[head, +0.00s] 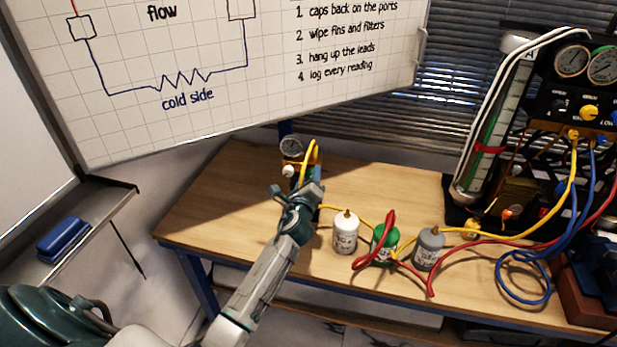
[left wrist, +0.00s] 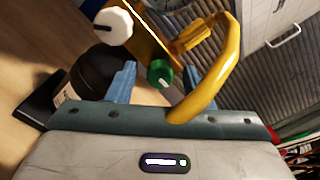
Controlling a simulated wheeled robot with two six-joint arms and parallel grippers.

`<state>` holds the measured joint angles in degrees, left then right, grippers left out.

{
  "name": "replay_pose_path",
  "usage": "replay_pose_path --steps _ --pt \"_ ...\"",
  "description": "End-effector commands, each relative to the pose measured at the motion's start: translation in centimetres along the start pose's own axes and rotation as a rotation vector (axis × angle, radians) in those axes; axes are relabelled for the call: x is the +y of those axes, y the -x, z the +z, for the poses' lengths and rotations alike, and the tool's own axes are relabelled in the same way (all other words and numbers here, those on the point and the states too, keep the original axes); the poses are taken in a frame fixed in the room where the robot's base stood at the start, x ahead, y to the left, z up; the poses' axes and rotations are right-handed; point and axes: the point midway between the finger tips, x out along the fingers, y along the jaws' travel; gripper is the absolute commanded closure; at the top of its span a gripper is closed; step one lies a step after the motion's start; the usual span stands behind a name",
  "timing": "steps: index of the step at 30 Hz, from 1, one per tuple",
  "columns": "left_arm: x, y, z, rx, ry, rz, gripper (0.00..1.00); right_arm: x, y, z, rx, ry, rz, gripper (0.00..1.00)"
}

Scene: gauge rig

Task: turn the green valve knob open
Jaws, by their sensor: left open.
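The green valve knob (left wrist: 160,73) shows in the left wrist view, round with a pale mark on its face. It sits on a yellow-orange plate beside a white knob (left wrist: 113,26). In the head view the rig with its gauge (head: 291,148) stands on the table, and my left gripper (head: 303,190) is right in front of it, hiding the green knob. My left gripper is open; its two blue fingers (left wrist: 168,85) stand on either side of the green knob in the picture, and I cannot tell whether they touch it. My right gripper is not in view.
A yellow hose (left wrist: 228,65) arches close past the right finger. A black cylinder (left wrist: 105,72) stands at the left. On the wooden table (head: 215,215), white (head: 345,232), green (head: 384,243) and grey (head: 428,249) bottles stand right of my arm among hoses. The table's left part is clear.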

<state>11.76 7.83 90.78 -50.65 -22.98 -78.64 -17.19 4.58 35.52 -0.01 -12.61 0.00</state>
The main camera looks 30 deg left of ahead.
Motion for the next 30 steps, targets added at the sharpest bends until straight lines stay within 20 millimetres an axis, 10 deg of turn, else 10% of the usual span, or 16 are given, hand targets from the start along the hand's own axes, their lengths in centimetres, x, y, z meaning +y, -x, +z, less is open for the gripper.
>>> replay_pose_path --steps 8,15,30 --pt "0.05 -0.16 -0.03 0.001 0.000 0.001 0.53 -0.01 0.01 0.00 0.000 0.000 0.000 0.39" --pt "0.05 -0.14 -0.02 0.000 0.000 0.001 0.98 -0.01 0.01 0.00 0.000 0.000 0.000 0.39" --pt "0.18 -0.13 -0.14 0.000 0.125 0.001 0.98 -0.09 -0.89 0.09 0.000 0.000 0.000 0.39"
